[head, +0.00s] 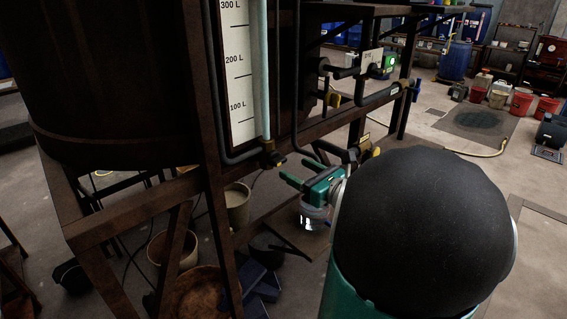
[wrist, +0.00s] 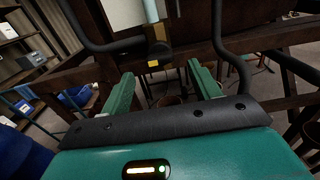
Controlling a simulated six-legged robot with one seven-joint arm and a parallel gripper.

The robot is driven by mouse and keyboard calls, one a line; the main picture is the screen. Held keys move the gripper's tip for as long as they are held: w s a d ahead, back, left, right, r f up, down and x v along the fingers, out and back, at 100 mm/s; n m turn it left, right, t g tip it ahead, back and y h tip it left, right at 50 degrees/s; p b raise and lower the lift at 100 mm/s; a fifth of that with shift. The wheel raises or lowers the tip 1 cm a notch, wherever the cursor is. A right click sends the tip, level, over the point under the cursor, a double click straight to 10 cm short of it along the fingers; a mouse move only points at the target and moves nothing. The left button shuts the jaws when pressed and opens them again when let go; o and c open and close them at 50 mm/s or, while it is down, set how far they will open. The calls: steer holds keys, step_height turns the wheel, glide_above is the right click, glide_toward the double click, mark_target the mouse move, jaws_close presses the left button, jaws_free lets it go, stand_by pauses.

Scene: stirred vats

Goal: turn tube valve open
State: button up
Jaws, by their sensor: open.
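The tube valve (head: 268,157) is a small dark and brassy fitting at the foot of the clear sight tube (head: 261,70), beside the scale marked in litres. In the wrist view the valve (wrist: 157,52) sits ahead of the fingers, near the middle, with a small yellow part facing me. My gripper (head: 293,167) has green fingers spread apart and nothing between them. It is just right of and slightly below the valve in the head view. In the wrist view my gripper (wrist: 159,74) points toward the valve and does not visibly touch it. The exact handle position is too small to tell.
A dark vat (head: 95,90) stands at left on a rusty steel frame (head: 135,205). Dark pipes run close on both sides of the valve. Buckets (head: 237,204) stand below. Open floor lies further right.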

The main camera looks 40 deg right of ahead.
mark_target(282, 161)
steer(key=w, duration=0.5)
steer(key=shift+w+a, duration=0.1)
steer(key=shift+w, duration=0.25)
steer(key=c, duration=1)
